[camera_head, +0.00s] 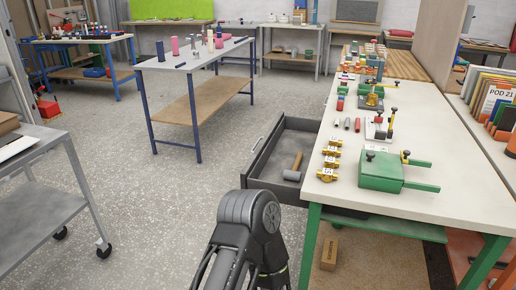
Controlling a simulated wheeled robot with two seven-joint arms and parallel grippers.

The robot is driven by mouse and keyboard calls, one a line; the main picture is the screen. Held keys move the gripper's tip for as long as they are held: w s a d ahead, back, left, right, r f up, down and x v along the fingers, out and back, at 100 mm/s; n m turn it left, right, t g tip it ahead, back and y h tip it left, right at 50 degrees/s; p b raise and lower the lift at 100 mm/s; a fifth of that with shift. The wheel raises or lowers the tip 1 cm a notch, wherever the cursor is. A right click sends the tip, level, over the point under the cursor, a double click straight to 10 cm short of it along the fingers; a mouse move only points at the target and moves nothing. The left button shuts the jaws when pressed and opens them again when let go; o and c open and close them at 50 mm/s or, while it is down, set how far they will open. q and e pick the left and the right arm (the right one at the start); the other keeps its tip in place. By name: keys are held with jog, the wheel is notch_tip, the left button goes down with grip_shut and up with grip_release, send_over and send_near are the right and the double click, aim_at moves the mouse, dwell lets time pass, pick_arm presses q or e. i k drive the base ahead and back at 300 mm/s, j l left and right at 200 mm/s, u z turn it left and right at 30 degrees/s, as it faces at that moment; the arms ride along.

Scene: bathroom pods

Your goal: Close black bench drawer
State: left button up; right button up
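The black bench drawer (262,178) stands pulled out from under the left side of the white-topped bench (450,200). A bar handle (257,146) shows on its front, which faces left. A hammer (294,168) with a wooden handle and grey head lies in the drawer. One arm of mine rises from the bottom middle, in front of the drawer's near corner. Its gripper is not visible, and no other gripper shows in the view.
Brass fittings (329,160) and a green clamp device (380,172) stand on the bench near its left edge. A grey cart (40,190) is at the left. A table with blue legs (190,58) stands behind. Speckled floor left of the drawer is clear.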

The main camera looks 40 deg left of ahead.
aim_at(278, 150)
jog(key=j, duration=0.55)
jog(key=i+j, duration=0.15)
jog(key=j, duration=0.9)
jog(key=i+j+u, duration=0.1)
jog(key=j, duration=0.4)
jog(key=i+j, duration=0.1)
jog(key=j, duration=0.45)
jog(key=i+j, duration=0.1)
jog(key=j, duration=0.4)
